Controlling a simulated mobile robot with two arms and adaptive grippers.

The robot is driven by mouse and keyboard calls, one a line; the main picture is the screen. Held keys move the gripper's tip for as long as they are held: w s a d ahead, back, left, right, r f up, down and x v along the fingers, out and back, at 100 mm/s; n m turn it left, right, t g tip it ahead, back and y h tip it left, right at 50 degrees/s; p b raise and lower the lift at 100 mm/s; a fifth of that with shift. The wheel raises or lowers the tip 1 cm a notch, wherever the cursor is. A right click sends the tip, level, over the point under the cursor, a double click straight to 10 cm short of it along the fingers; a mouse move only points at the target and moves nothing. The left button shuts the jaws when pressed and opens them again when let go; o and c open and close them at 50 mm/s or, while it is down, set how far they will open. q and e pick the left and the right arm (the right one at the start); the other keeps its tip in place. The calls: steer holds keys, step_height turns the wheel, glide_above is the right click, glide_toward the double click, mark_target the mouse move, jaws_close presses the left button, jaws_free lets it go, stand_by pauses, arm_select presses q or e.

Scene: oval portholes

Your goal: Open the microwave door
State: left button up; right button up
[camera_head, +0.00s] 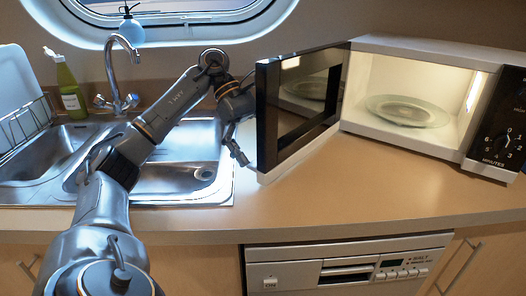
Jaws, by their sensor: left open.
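The microwave (400,50) stands on the counter at the right, with a white body and a dark control panel (505,125) with a dial. Its black-framed door (262,110) is swung wide open toward the left. The lit inside shows a glass plate (408,110). My left gripper (240,150) is at the outer left side of the door, close to its free edge, pointing down, and it is open and empty. Whether it touches the door I cannot tell. My right gripper is not in view.
A steel double sink (180,180) with a tap (112,70) lies under my left arm. A green bottle (70,92) and a dish rack (22,125) stand at the left. The counter (370,195) in front of the microwave is clear. A dishwasher panel (345,268) is below.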

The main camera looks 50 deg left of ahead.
arm_select(q)
steer(key=v, duration=0.7)
steer(key=shift+a+r, duration=0.2)
stand_by(0.4)
stand_by(0.5)
